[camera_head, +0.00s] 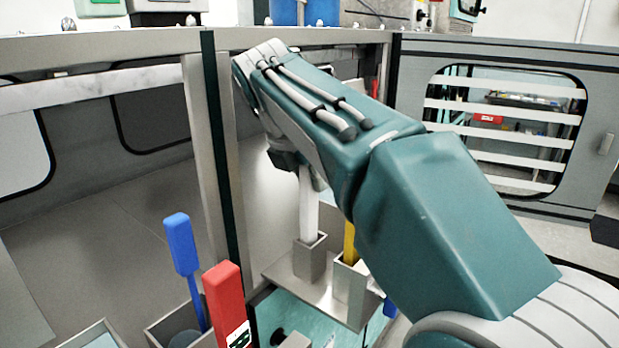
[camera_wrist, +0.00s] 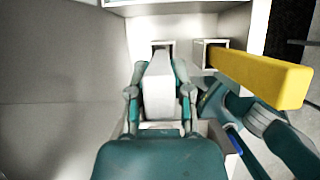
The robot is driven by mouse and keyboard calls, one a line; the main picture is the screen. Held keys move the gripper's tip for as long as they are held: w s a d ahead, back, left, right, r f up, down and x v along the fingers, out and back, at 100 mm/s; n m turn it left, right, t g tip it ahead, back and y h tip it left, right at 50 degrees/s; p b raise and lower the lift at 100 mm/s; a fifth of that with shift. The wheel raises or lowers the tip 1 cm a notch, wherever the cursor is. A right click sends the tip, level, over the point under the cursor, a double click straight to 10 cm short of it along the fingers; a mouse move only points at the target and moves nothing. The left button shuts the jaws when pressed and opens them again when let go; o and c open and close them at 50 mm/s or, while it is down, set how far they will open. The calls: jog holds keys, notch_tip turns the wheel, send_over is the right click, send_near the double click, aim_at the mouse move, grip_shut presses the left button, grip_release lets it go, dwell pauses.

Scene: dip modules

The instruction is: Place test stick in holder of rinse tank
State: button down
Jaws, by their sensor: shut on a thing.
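A white test stick (camera_head: 308,208) stands about upright, its lower end at the mouth of a grey square holder (camera_head: 310,262). It looks to be inside the holder, but how deep I cannot tell. In the wrist view my gripper (camera_wrist: 158,82) has a finger on either side of the white stick (camera_wrist: 158,92) and is shut on it. The holder's square opening (camera_wrist: 162,46) shows just beyond the stick. In the head view my arm hides most of the gripper and the stick's top. Which tank is the rinse tank is not marked.
A yellow stick (camera_wrist: 265,77) stands in the neighbouring holder (camera_head: 350,282), close right of the white one. A red stick (camera_head: 226,300) and a blue stick (camera_head: 182,250) stand at front left. A tank with teal liquid (camera_head: 295,318) lies below. A dark green post (camera_head: 222,160) rises left of my arm.

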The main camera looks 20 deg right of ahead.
jog(key=shift+f, duration=0.1)
jog(key=c, duration=0.5)
grip_release()
jog(key=shift+c, duration=0.2)
jog(key=v, duration=1.2)
